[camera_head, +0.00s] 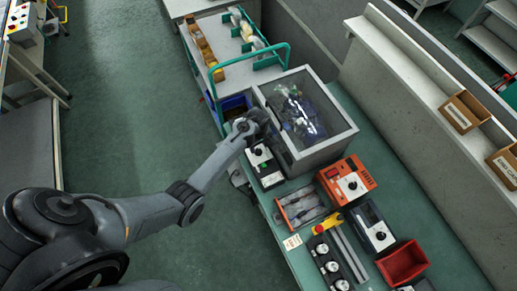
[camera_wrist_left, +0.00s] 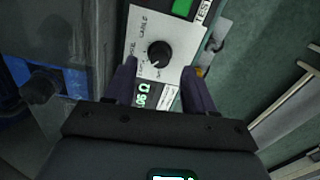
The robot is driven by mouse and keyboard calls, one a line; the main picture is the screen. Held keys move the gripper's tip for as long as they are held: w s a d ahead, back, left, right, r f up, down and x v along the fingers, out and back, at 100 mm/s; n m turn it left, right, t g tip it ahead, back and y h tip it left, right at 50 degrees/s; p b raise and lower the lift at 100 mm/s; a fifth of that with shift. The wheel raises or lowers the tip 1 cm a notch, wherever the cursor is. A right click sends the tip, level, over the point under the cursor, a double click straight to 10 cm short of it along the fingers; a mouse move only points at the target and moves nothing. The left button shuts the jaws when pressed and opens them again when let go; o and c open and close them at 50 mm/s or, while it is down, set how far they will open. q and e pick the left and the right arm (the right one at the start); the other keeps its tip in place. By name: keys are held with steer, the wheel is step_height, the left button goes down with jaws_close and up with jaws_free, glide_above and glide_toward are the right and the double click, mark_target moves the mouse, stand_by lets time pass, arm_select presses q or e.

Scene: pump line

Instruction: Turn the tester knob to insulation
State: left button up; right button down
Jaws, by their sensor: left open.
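The tester (camera_head: 265,167) is a dark box with a pale panel and a black knob, at the table's left edge beside the glass-topped case. In the left wrist view its pale panel (camera_wrist_left: 180,25) carries the round black knob (camera_wrist_left: 159,53), whose white mark points down and slightly left. The printed labels around it are too small to read fully. A display with green digits and an ohm sign shows below the knob. My left gripper (camera_head: 257,128) is above the tester; in the wrist view its open, empty fingers (camera_wrist_left: 164,68) stand on either side below the knob.
The grey glass-topped case (camera_head: 318,155) stands close to my left gripper. An orange device (camera_head: 346,181), a dark meter (camera_head: 372,226) and a red bin (camera_head: 403,263) are further along the table. A green-railed cart (camera_head: 213,75) is behind. The floor at left is clear.

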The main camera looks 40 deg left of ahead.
mark_target(258, 150)
arm_select(q)
steer(key=shift+f, duration=1.85)
jaws_close()
